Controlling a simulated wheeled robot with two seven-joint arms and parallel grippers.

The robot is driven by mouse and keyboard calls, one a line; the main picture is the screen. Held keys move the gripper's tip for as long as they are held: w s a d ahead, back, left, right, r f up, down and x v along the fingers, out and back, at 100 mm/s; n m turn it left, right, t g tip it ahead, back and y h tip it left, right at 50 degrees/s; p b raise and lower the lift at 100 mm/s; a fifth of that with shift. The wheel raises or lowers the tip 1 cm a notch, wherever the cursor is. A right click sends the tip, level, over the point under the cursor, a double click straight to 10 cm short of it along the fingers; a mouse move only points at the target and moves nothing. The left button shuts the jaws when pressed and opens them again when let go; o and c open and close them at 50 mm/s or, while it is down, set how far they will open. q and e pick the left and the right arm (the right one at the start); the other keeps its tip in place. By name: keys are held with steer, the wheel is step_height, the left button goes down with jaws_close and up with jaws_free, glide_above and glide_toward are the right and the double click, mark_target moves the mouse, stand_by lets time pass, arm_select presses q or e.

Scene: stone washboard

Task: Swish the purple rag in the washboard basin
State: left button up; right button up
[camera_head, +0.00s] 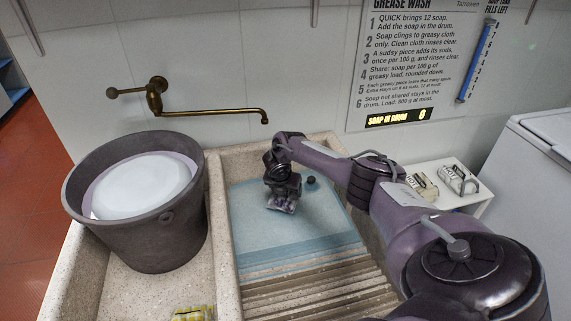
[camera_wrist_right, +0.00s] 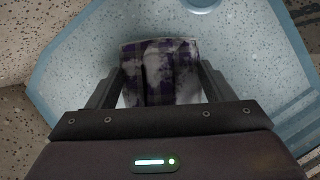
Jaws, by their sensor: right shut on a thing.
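My right gripper (camera_head: 283,204) is over the water-filled basin (camera_head: 290,240) of the stone washboard, pointing down. In the right wrist view, my right gripper (camera_wrist_right: 160,88) is shut on the purple rag (camera_wrist_right: 158,62), a dark purple checked cloth with whitish patches. In the head view only a small part of the rag (camera_head: 284,208) shows under the gripper, at or near the water; I cannot tell how deep it hangs. The ridged washboard slope (camera_head: 310,296) lies at the near end of the basin. My left gripper is not in view.
A dark bucket (camera_head: 140,230) with pale content stands left of the basin. A brass tap (camera_head: 210,110) reaches out from the wall above. A dark round plug (camera_head: 311,180) is at the basin's back. A white shelf (camera_head: 470,200) with soap boxes is right. A yellow item (camera_head: 193,314) lies at the front.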

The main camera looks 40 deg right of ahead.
step_height(320, 180, up, 15)
steer(key=p, duration=1.2)
steer(key=shift+f, duration=0.1)
stand_by(0.5)
